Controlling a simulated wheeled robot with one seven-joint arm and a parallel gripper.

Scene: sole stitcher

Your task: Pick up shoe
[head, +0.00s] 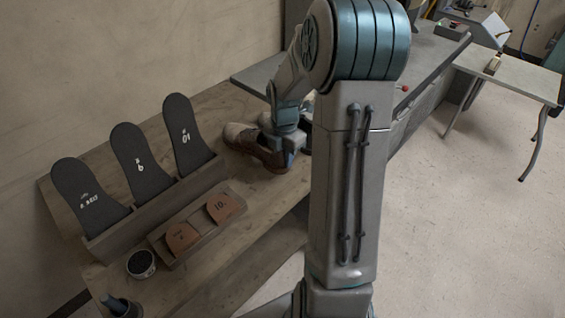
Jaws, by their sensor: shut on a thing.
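A brown leather shoe (252,146) is at the far end of the wooden bench, right of the upright insoles. My gripper (285,152) is at the shoe's right part and is shut on it. My arm hides part of the shoe's right side and the fingertips are hard to make out. I cannot tell whether the shoe still touches the bench top.
Dark insoles (140,162) stand in a wooden rack (150,215) on the wooden bench (222,268). In front are a tray (160,240) with brown leather pieces (222,207) and a round tin (141,264). A grey worktable (440,50) stands behind my arm. Open floor lies right.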

